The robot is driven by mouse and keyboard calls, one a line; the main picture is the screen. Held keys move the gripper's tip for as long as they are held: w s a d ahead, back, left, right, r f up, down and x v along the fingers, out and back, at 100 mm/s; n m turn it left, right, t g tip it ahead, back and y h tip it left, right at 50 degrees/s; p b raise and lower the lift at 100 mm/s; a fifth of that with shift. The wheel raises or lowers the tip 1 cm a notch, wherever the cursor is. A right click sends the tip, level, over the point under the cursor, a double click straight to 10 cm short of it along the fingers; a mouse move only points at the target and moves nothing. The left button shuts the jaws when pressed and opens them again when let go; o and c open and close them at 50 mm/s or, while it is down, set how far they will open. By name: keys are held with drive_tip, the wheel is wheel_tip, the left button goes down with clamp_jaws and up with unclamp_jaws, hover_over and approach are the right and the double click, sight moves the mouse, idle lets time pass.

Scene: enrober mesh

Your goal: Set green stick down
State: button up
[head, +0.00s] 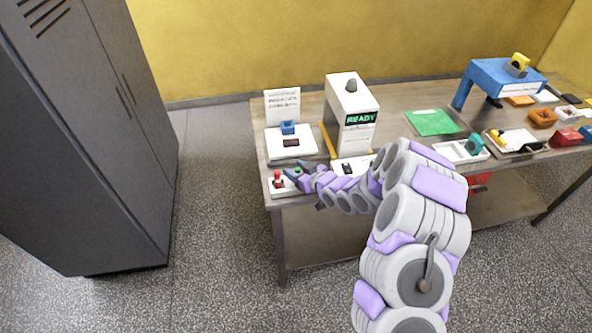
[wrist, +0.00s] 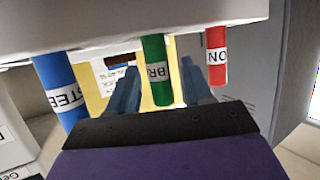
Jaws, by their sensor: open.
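The green stick (wrist: 156,75) has a white label reading "BR" and meets a white block (wrist: 235,12) at its end in the wrist view. A blue stick (wrist: 60,85) and a red stick (wrist: 217,58), also labelled, meet the same block on either side of it. My gripper (wrist: 160,68) is open, one finger on each side of the green stick, with visible gaps. In the head view my gripper (head: 297,176) is at the white block (head: 272,190) on the table's near left corner. The red stick (head: 277,178) shows there; my gripper partly hides the others.
Behind the block, a white scale-like device (head: 275,147) carries a small blue piece. A white machine (head: 351,110) showing "READY" stands to its right. A green mat (head: 432,122), trays and a blue stand (head: 490,75) fill the right. A grey cabinet (head: 80,150) stands left.

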drive_tip(key=shift+r, duration=0.1)
drive_tip(key=p+v, duration=0.1)
drive_tip(key=v, duration=1.1)
drive_tip(key=shift+p, duration=0.3)
drive_tip(key=s+d+r+m+g+h, duration=0.45)
drive_tip(key=s+d+r+h, duration=0.5)
drive_tip(key=s+d, duration=0.4)
drive_tip(key=s+a+r+m+g, duration=0.1)
drive_tip(key=s+r+m+g, duration=0.1)
drive_tip(key=s, duration=1.2)
drive_tip(key=s+r+m+g, duration=0.2)
drive_tip(key=s+r+g, duration=0.3)
drive_tip(key=s, duration=0.9)
drive_tip(key=shift+s+a+r, duration=0.15)
drive_tip(key=shift+a+r, duration=0.25)
drive_tip(key=shift+r, duration=0.25)
